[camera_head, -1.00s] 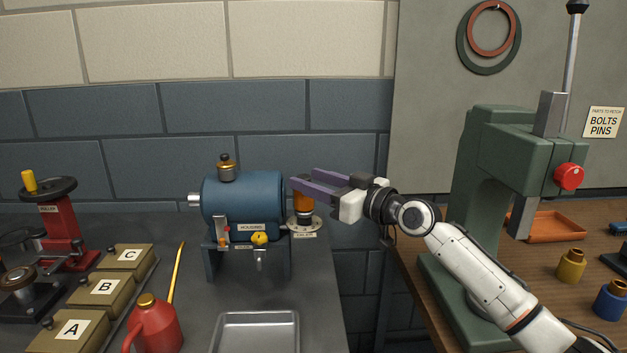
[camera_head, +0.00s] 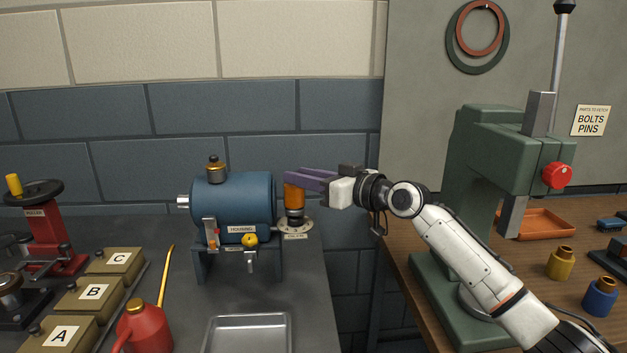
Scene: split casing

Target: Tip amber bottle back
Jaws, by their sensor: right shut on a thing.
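The amber bottle (camera_head: 294,196) stands to the right of the blue housing, above a pale round dial-like base (camera_head: 295,228). It looks upright. My right gripper (camera_head: 298,180) reaches in from the right, and its purple fingers are shut on the upper part of the bottle, hiding some of its top. My left gripper is not in view.
The blue motor-like housing (camera_head: 235,206) sits on a stand close to the left of the bottle. A metal tray (camera_head: 246,322), red oil can (camera_head: 145,328) and lettered boxes (camera_head: 92,292) occupy the bench. A green press (camera_head: 480,190) stands right, beyond a gap.

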